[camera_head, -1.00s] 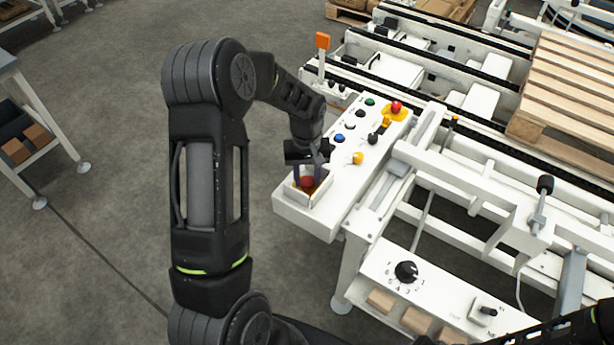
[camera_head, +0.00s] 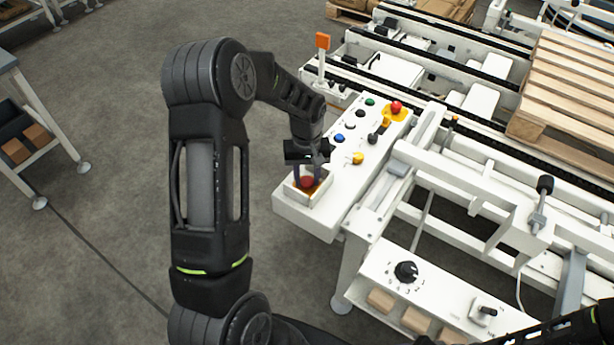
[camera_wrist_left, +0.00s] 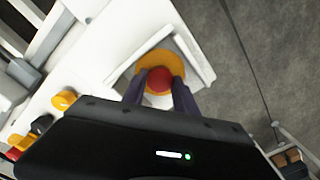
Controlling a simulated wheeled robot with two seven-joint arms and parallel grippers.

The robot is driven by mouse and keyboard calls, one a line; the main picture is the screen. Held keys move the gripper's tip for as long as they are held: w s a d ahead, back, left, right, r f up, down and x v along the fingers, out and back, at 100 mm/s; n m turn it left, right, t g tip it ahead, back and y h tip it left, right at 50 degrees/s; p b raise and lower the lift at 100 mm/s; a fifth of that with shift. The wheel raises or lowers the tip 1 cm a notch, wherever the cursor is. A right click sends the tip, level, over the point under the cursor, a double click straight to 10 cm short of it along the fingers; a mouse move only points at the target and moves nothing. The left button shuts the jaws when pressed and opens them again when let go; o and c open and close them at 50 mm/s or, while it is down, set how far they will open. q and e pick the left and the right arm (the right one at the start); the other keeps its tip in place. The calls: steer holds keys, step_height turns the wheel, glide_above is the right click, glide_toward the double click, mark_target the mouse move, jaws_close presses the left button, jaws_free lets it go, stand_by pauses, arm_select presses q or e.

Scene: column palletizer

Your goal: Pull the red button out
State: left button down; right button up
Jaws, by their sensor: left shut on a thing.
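The red button (camera_head: 306,182) sits inside a small white guard frame (camera_head: 325,190) at the near end of the white control panel (camera_head: 349,178). In the left wrist view the red button (camera_wrist_left: 159,80) stands on a round yellow base (camera_wrist_left: 185,55). My left gripper (camera_head: 307,178) points down into the guard frame, its two fingers on either side of the button. In the wrist view the left gripper (camera_wrist_left: 160,86) is shut on the red button, and its fingers hide part of the button's sides. My right gripper is not in view.
The panel also carries another red button (camera_head: 396,106) on a yellow plate, a yellow knob (camera_head: 358,158), and blue, black and green buttons. A lower panel with a black dial (camera_head: 406,271) is nearer. Conveyors and a wooden pallet (camera_head: 570,95) stand to the right.

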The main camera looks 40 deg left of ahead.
mark_target(307, 181)
arm_select(q)
steer(key=shift+w+r, duration=0.1)
steer(key=shift+r, duration=0.5)
steer(key=c, duration=1.2)
jaws_free()
step_height(307, 181, up, 8)
steer(key=b, duration=0.1)
steer(key=shift+f, duration=0.1)
